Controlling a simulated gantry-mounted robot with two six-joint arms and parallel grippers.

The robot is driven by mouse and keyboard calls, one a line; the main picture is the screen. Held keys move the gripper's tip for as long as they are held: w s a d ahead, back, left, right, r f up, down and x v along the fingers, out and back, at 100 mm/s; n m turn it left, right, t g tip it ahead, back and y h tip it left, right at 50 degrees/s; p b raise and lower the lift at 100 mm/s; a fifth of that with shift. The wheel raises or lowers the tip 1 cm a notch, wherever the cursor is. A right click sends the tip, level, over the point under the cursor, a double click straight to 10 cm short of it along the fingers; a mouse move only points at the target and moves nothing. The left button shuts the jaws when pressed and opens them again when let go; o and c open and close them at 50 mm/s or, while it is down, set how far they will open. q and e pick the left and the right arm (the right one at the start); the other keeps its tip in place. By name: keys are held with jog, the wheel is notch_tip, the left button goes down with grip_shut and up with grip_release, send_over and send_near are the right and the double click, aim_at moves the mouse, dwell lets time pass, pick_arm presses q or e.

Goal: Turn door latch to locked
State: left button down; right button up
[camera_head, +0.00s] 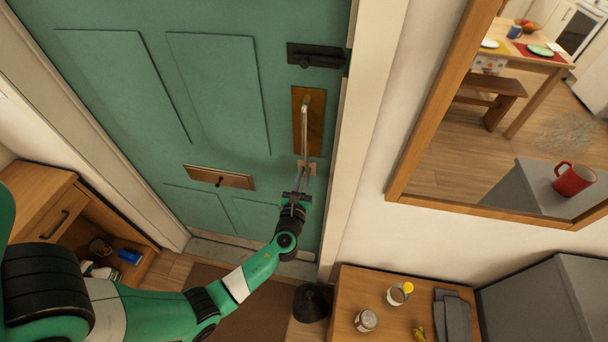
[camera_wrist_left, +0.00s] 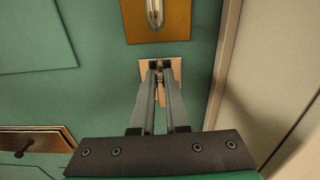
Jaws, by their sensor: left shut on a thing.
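The door latch is a small turn piece (camera_wrist_left: 160,92) on a square brass plate (camera_wrist_left: 174,68), below the long pull handle (camera_head: 304,125) on the green door (camera_head: 218,90). The latch's plate also shows in the head view (camera_head: 312,168). My left gripper (camera_wrist_left: 160,74) reaches up to the plate with its two fingers close together on either side of the turn piece, shut on it. In the head view my left gripper (camera_head: 303,180) covers most of the latch. The visible part of the turn piece looks roughly upright in the wrist view. My right gripper is in neither view.
A black bolt (camera_head: 316,56) sits above the handle's brass plate (camera_head: 318,122). A mail slot (camera_head: 220,178) is left of the latch. The white door frame (camera_head: 350,150) stands close on the right. A wooden cabinet (camera_head: 345,287) with jars is at lower right.

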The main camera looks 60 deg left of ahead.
pick_arm(q)
jog(key=shift+s+a+f+n+b, duration=0.15)
jog(key=shift+s+f+n+b, duration=0.15)
jog(key=shift+n+b, duration=2)
jog(key=shift+s+a+f+n+b, duration=0.25)
jog(key=shift+n+b, duration=0.7)
jog(key=shift+n, duration=2.6)
jog(key=shift+s+a+f+n+b, duration=0.1)
jog(key=shift+s+f+n+b, duration=0.2)
jog(key=shift+n+b, duration=2)
jog(key=shift+w+n+p, duration=0.1)
jog(key=shift+n+p, duration=0.55)
jog(key=shift+n, duration=0.2)
jog(key=c, duration=0.9)
grip_release()
jog(key=v, duration=1.1)
jog(key=shift+s+d+p, duration=0.2)
jog(key=shift+d+p, duration=0.05)
jog(key=shift+p, duration=0.1)
